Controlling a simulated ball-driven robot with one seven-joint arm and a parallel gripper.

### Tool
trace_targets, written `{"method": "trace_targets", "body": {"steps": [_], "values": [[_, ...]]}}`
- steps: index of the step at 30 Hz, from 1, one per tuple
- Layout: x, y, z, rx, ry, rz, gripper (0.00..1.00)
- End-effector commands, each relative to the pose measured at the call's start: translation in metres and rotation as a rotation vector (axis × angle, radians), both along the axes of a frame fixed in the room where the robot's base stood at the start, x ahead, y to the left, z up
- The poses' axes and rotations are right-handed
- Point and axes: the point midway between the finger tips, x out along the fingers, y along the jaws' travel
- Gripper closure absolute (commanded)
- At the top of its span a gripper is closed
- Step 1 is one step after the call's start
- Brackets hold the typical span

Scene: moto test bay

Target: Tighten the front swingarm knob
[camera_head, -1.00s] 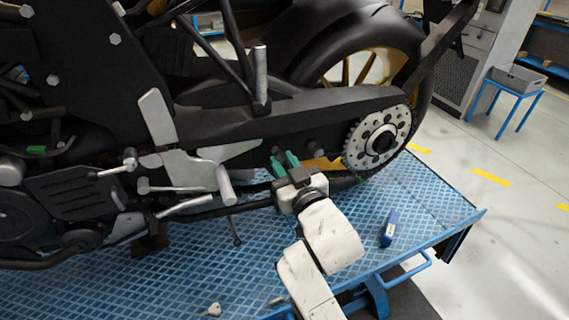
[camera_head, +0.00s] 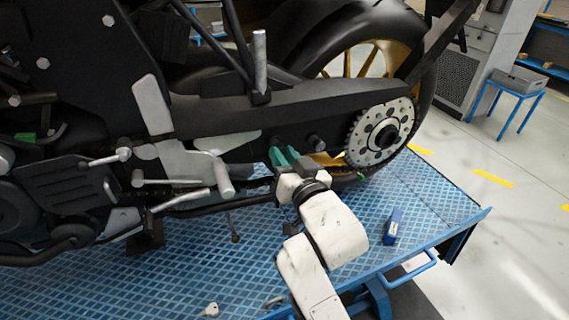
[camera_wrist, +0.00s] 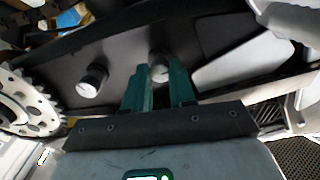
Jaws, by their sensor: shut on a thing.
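The front swingarm knob (camera_head: 278,142) is a small round knob on the side of the black swingarm (camera_head: 340,104). It also shows in the wrist view (camera_wrist: 158,67), grey-faced, between the tips of my green fingers. My gripper (camera_head: 283,155) reaches up to it from below and is shut on it. In the head view the fingers hide part of the knob. In the wrist view my gripper (camera_wrist: 155,72) has one finger on each side of the knob.
A second knob (camera_head: 315,141) sits closer to the toothed sprocket (camera_head: 382,131). A silver footpeg (camera_head: 222,178) juts out left of my gripper. A blue object (camera_head: 393,226) and small loose parts (camera_head: 208,309) lie on the blue patterned platform (camera_head: 340,268).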

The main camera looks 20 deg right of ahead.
Motion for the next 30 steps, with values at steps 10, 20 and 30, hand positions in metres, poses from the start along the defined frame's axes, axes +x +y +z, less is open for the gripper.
{"method": "trace_targets", "body": {"steps": [10, 20, 30], "values": [[-0.0001, 0.0003, -0.0032, 0.331, -0.001, 0.001, 1.0], [-0.0001, 0.0006, -0.0028, 0.644, -0.001, 0.001, 1.0], [-0.0001, 0.0011, -0.0025, 0.967, 0.0, 0.001, 1.0]]}}
